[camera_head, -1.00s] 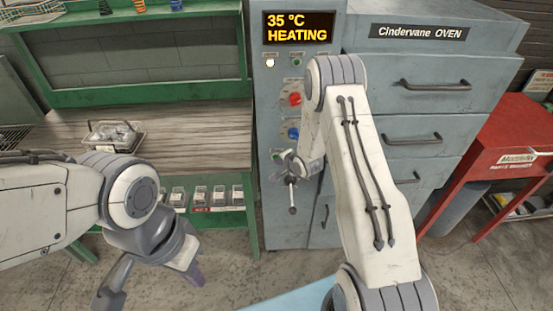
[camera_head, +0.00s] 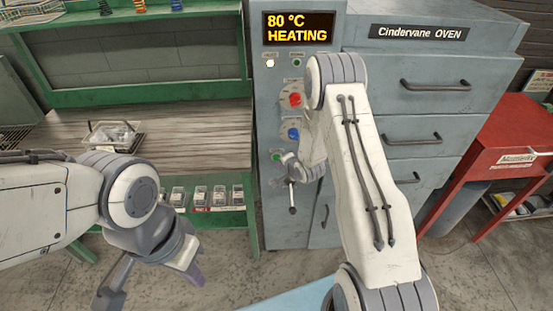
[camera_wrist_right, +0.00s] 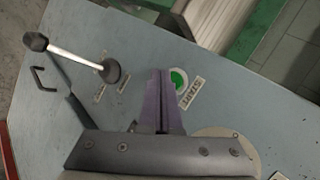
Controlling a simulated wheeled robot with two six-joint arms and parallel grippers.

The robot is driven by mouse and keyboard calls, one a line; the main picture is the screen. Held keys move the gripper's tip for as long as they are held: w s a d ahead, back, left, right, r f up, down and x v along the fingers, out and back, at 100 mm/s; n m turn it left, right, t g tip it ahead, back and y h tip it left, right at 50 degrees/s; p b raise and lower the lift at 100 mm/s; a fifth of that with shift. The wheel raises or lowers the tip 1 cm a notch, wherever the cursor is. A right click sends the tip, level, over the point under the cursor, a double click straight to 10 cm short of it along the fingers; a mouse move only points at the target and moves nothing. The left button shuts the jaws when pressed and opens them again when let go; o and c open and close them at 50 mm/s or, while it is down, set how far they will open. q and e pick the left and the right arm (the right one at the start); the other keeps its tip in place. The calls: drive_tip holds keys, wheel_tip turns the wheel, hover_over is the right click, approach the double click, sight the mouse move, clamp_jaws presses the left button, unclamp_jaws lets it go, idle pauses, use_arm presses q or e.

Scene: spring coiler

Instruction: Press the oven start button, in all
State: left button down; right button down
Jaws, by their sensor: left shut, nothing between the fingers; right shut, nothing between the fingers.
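The blue-grey oven (camera_head: 420,70) stands at the centre right, its display (camera_head: 298,27) reading 80 °C HEATING. The round green start button (camera_head: 276,155) is low on its control panel. In the right wrist view the button (camera_wrist_right: 179,79) sits beside a START label (camera_wrist_right: 190,93). My right gripper (camera_wrist_right: 160,73) is shut and empty, its purple fingertips just left of the button and overlapping its edge in that view. I cannot tell whether they touch it. My left gripper (camera_head: 194,273) is shut and empty, low at the left over the floor, away from the oven.
A lever with a dark knob (camera_wrist_right: 36,42) sticks out near my right gripper. Red (camera_head: 295,99) and blue (camera_head: 293,134) knobs are above the button. A green-framed bench (camera_head: 190,130) stands left, and a red table (camera_head: 500,150) right. A lamp (camera_head: 270,63) under the display glows.

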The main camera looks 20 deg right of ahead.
drive_tip(key=shift+s+a, duration=0.2)
drive_tip(key=shift+s, duration=0.55)
drive_tip(key=shift+s+a, duration=0.25)
drive_tip(key=shift+s, duration=0.5)
drive_tip(key=shift+s+a, duration=0.2)
drive_tip(key=shift+s, duration=0.55)
drive_tip(key=s+a+r+n+g, duration=0.2)
drive_tip(key=s+a+r+n, duration=0.3)
drive_tip(key=a+r, duration=0.2)
drive_tip(key=s+a+r+n+g, duration=0.3)
drive_tip(key=s+a+r+n, duration=0.25)
drive_tip(key=a+r, duration=0.2)
drive_tip(key=s+a+r+n+g, duration=0.1)
drive_tip(key=s+r+n, duration=0.2)
drive_tip(key=s, duration=0.5)
drive_tip(key=s+a+r+n+g, duration=0.1)
drive_tip(key=s+n, duration=0.3)
drive_tip(key=s, duration=0.4)
drive_tip(key=s+a+r+n+g, duration=0.1)
drive_tip(key=s+r+n, duration=0.3)
drive_tip(key=s, duration=0.4)
drive_tip(key=shift+a+r+g, duration=0.25)
drive_tip(key=shift+r+g, duration=0.1)
drive_tip(key=shift+g, duration=0.55)
